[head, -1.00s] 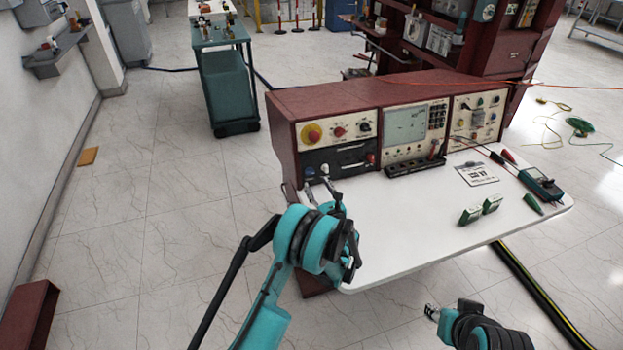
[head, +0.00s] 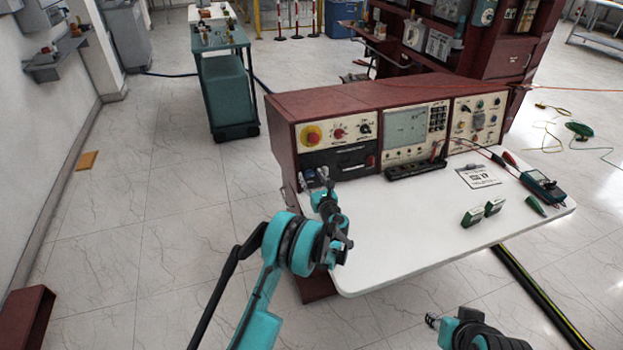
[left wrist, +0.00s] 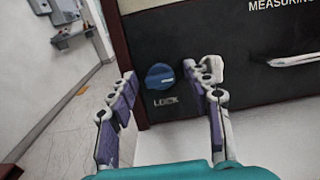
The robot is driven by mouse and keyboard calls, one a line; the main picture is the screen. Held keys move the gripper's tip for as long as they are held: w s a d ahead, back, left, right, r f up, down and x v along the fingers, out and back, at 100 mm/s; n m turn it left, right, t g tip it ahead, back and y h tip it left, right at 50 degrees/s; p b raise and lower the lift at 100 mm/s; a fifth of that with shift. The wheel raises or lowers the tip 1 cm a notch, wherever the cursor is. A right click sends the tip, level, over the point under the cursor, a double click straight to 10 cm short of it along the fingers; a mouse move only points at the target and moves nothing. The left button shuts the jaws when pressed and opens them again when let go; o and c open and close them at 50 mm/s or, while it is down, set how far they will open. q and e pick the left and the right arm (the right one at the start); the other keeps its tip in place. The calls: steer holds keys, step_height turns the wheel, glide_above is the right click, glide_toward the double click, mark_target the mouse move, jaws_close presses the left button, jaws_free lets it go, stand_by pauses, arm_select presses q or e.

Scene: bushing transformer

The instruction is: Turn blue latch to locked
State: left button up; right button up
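The blue latch (left wrist: 160,76) is a round knob low on the dark front panel (left wrist: 240,45), with the word LOCK printed below it. My left gripper (left wrist: 159,73) is open and empty. In the left wrist view its two fingers stand on either side of the latch, and I cannot tell whether they touch it. In the head view my left gripper (head: 318,182) is at the lower left of the red console (head: 285,125), in front of the dark panel, and the latch is not clear there. My right gripper (head: 432,320) is low in the picture, away from the console; its fingers are too small to judge.
The white worktop (head: 400,225) juts out from the console, with its middle clear. A drawer handle (left wrist: 297,60) is right of the latch.

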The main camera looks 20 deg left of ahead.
arm_select(q)
jaws_close()
steer(key=shift+n, duration=0.3)
steer(key=n+g+y, duration=0.1)
steer(key=n, duration=0.3)
steer(key=n+g, duration=0.1)
steer(key=n, duration=0.4)
steer(key=shift+n+y, duration=0.3)
steer(key=shift+y, duration=0.1)
steer(key=n+g, duration=0.1)
steer(key=n, duration=0.4)
steer(key=shift+g, duration=0.4)
steer(key=n, duration=0.4)
steer(key=shift+n+g, duration=0.4)
